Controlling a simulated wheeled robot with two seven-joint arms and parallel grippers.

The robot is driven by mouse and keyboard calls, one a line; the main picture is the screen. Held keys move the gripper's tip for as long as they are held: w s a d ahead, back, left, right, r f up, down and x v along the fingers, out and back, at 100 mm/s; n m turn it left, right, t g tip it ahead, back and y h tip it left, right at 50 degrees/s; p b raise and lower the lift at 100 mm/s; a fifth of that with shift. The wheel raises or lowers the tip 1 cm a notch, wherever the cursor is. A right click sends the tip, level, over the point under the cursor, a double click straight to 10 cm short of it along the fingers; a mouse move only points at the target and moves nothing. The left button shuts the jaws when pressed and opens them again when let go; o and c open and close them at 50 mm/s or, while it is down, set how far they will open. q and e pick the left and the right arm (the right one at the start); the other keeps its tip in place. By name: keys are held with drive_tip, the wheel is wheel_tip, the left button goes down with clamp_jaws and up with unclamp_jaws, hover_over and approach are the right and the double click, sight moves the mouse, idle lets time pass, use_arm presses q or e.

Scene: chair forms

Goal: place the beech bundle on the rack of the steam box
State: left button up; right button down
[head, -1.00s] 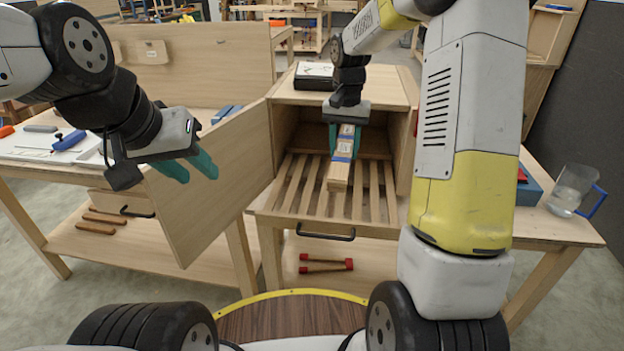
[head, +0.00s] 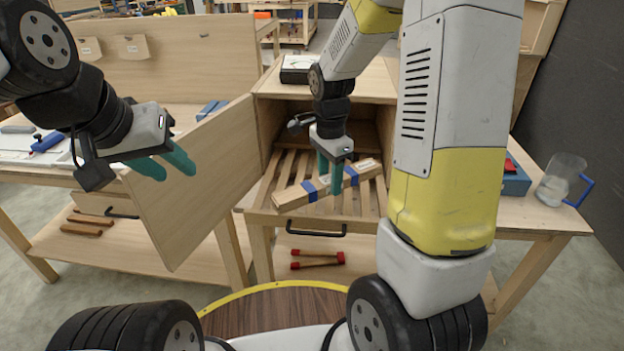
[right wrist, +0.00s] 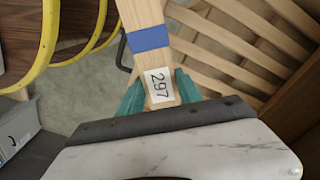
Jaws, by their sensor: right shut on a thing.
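The beech bundle (head: 292,195) is a stack of pale strips with blue bands. It lies crosswise over the front of the slatted rack (head: 288,166) of the steam box (head: 372,82), nearly level. I cannot tell whether it touches the slats. My right gripper (head: 330,182) is shut on it near its middle, fingers pointing down. In the right wrist view the bundle (right wrist: 145,14) shows a blue band and a "297" label between the teal fingers (right wrist: 158,82), with slats to the right. My left gripper (head: 174,169) is open and empty, in front of the door.
The box door (head: 195,180) stands open at left. A gauge box (head: 300,68) sits on top. A glass jug (head: 562,180) and a blue box (head: 516,180) stand at right. Red-ended tools (head: 318,260) lie on the shelf below the rack handle (head: 316,232).

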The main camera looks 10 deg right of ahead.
drive_tip(key=s+f+m, duration=0.3)
drive_tip(key=s+m, duration=0.4)
drive_tip(key=s, duration=0.1)
drive_tip(key=w, duration=0.5)
drive_tip(key=w+f, duration=0.1)
drive_tip(key=w, duration=1)
drive_tip(key=shift+a+f, duration=0.2)
drive_tip(key=shift+f, duration=1.8)
drive_tip(key=shift+f, duration=0.15)
drive_tip(key=c, duration=0.8)
unclamp_jaws()
